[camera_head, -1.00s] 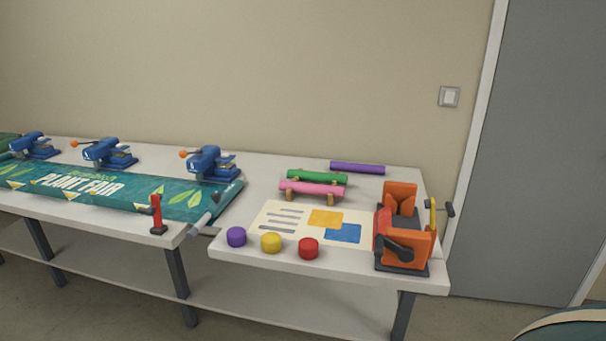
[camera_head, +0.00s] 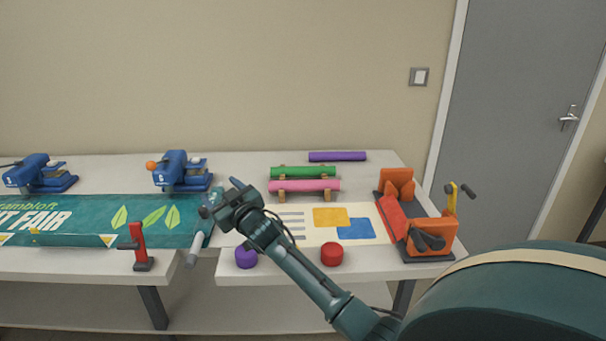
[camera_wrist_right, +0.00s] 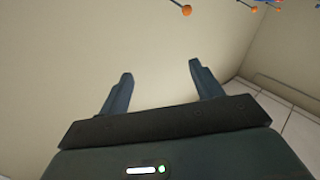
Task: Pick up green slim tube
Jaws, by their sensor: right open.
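The green slim tube (camera_head: 303,172) lies level on a small wooden rack at the back of the right table. A pink tube (camera_head: 304,185) lies on the rack just in front of it. My right gripper (camera_head: 220,196) is above the seam between the two tables, left of and apart from the green tube. In the right wrist view its two fingers (camera_wrist_right: 160,85) are spread with nothing between them, and no tube shows there. My left gripper is not in view.
A purple tube (camera_head: 337,156) lies behind the green one. An orange clamp device (camera_head: 432,236) stands at the right end. A red puck (camera_head: 332,254) and a purple puck (camera_head: 246,257) sit near the front edge. Blue presses (camera_head: 182,171) stand at the left beside a banner (camera_head: 150,216).

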